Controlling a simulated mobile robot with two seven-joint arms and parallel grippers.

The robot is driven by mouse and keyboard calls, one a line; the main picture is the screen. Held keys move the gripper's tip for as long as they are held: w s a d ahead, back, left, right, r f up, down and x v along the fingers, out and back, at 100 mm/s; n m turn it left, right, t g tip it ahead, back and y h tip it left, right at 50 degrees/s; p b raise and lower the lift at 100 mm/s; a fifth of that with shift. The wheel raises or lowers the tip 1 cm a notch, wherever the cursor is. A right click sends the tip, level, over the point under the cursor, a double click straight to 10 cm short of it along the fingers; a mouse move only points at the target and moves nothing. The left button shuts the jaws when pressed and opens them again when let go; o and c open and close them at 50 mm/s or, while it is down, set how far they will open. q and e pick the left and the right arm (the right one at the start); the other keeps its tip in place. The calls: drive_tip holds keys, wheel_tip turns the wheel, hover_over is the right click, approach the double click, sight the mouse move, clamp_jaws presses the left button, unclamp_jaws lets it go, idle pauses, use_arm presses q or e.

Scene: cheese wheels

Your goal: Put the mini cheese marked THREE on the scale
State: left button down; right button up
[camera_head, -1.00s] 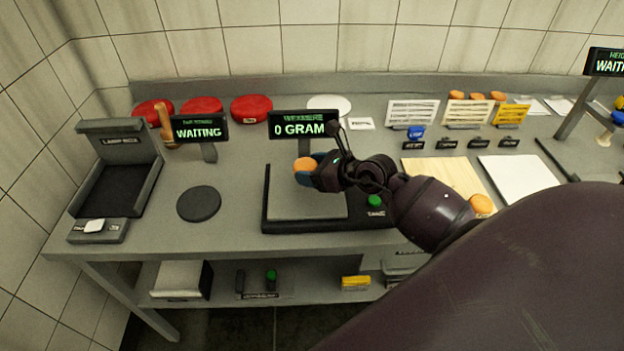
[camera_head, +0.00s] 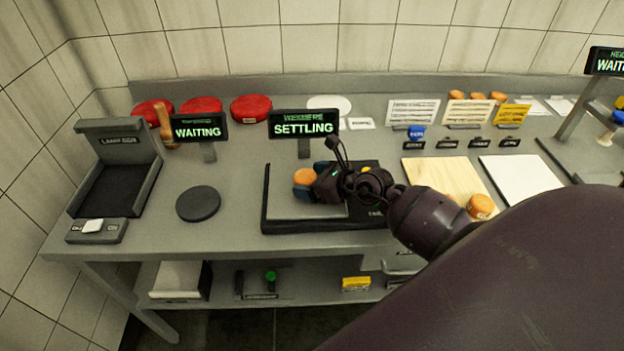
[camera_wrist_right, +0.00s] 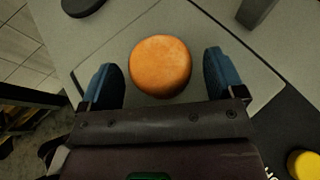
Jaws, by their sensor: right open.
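The orange mini cheese (camera_head: 305,177) rests on the grey plate of the scale (camera_head: 290,209), toward the plate's middle. In the right wrist view the cheese (camera_wrist_right: 160,66) sits between two blue fingertips, with a gap on each side. No mark can be read on it. My right gripper (camera_head: 302,183) is open around the cheese, low over the scale plate (camera_wrist_right: 245,78). The scale's display (camera_head: 303,124) reads SETTLING. My left gripper is not in view.
Another orange mini cheese (camera_head: 480,206) sits by the wooden board (camera_head: 447,180), beside my right arm. A white board (camera_head: 520,170) lies further right. A black disc (camera_head: 198,203) and a display reading WAITING (camera_head: 199,127) stand left. Red wheels (camera_head: 251,108) line the back.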

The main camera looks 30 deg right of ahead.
drive_tip(key=shift+r, duration=0.1)
drive_tip(key=shift+s+r, duration=0.1)
drive_tip(key=shift+s, duration=0.1)
drive_tip(key=v, duration=1.1)
drive_tip(key=shift+s+d+r+b, duration=0.1)
drive_tip(key=shift+s+d+b, duration=0.15)
drive_tip(key=shift+b, duration=0.1)
